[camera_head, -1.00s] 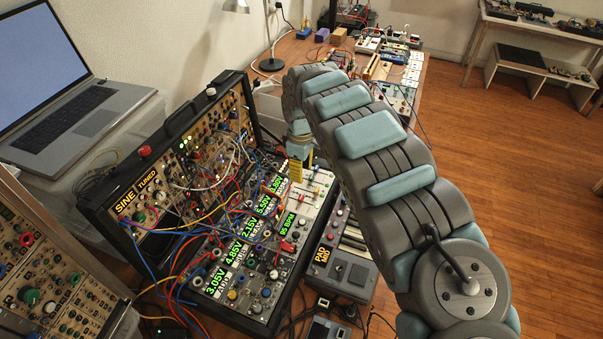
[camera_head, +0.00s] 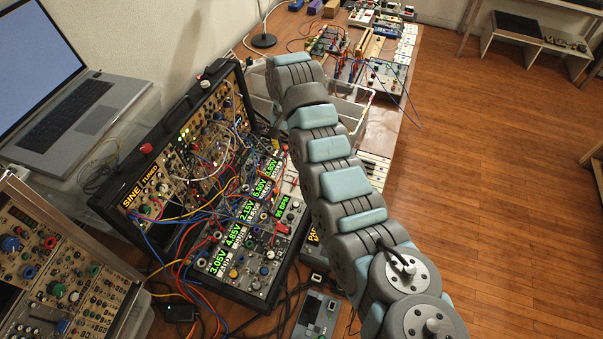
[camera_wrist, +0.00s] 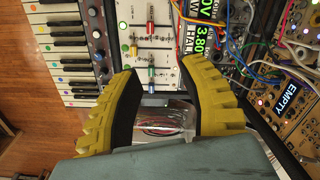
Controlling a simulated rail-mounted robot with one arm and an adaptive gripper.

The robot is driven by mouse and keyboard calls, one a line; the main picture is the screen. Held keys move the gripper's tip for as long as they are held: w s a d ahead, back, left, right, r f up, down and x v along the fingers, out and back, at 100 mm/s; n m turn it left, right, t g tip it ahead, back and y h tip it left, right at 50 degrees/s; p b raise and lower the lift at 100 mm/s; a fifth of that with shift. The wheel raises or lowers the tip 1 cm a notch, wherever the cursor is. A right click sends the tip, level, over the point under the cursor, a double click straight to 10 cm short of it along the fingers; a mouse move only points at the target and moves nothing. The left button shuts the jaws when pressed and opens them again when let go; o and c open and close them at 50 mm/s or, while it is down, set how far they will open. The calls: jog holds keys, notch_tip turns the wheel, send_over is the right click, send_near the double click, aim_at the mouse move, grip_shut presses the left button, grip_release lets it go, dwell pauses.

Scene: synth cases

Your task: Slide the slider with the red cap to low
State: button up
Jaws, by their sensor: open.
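My gripper (camera_wrist: 159,70) is open in the wrist view, with its two yellow-and-black fingers on either side of the lower end of a pale slider panel (camera_wrist: 172,14). Several small coloured caps show on the panel. In the head view my arm hides the gripper and most of the slider panel.
A keyboard (camera_wrist: 72,62) lies left of the panel in the wrist view. Patch cables and modules crowd the right. In the head view, the synth case (camera_head: 172,122) stands left of my arm, with a clear bin (camera_head: 345,112) behind. Wooden floor (camera_head: 500,200) is free at right.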

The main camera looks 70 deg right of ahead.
jog(key=s+m, duration=0.2)
jog(key=m, duration=0.1)
send_over(294, 181)
notch_tip(294, 181, down, 11)
jog(key=shift+s+d+r, duration=0.1)
jog(key=shift+f+b, duration=0.85)
jog(key=shift+f, duration=2.15)
